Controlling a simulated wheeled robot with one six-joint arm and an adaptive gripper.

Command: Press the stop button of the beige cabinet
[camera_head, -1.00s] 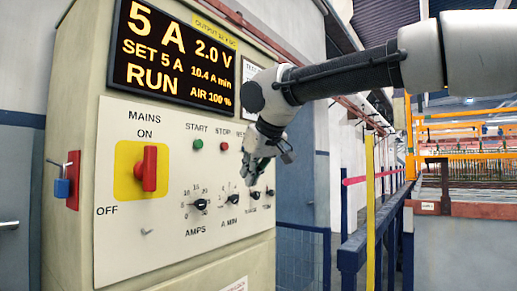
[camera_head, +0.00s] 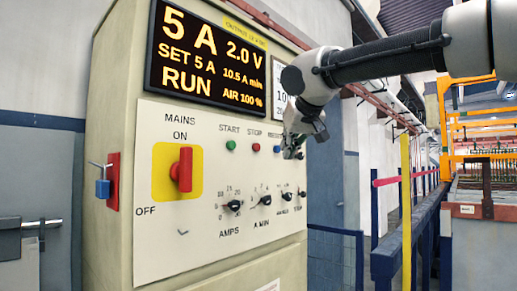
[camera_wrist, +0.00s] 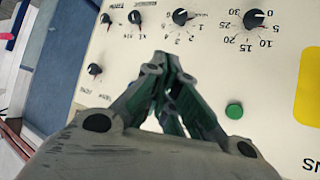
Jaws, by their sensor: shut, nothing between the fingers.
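The beige cabinet (camera_head: 118,100) stands on the left, with a pale control panel (camera_head: 150,238) on its front. Its red stop button (camera_head: 256,147) sits under the STOP label, between the green start button (camera_head: 230,145) and a blue button (camera_head: 277,149). My gripper (camera_head: 293,153) is shut and empty, at the right of the stop button in the head view; its gap to the panel is unclear. In the wrist view the shut fingertips (camera_wrist: 166,62) point towards the dial rows. The green start button (camera_wrist: 234,111) shows at their right; the stop button is hidden there, apparently behind the fingers.
The red mains switch (camera_head: 184,169) stands out from the panel on a yellow plate. Several black dials (camera_head: 265,200) lie below the buttons. The display (camera_head: 208,58) above reads RUN. A blue railing (camera_head: 400,240) and yellow post (camera_head: 406,200) stand to the right.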

